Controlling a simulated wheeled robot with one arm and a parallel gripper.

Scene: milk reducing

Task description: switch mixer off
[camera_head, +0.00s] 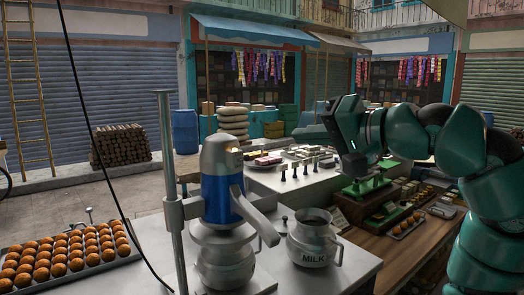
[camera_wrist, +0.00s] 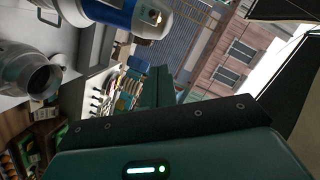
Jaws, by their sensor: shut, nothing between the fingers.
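The mixer (camera_head: 222,195) stands at the front centre of the counter, with a silver top, a blue band and a silver bowl below. A small orange light or switch (camera_head: 234,150) shows on its head; whether it is a lamp or a button I cannot tell. In the wrist view the mixer (camera_wrist: 112,12) is at the upper left, with a small light-coloured spot (camera_wrist: 156,16) near its end. My gripper (camera_head: 336,108) is shut and empty, up and to the right of the mixer, apart from it. Its dark green fingers (camera_wrist: 162,84) show in the wrist view.
A silver jug marked MILK (camera_head: 314,242) stands right of the mixer. A metal post (camera_head: 172,190) rises at its left. A tray of round orange-brown pastries (camera_head: 68,252) is at front left. The air between gripper and mixer looks clear.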

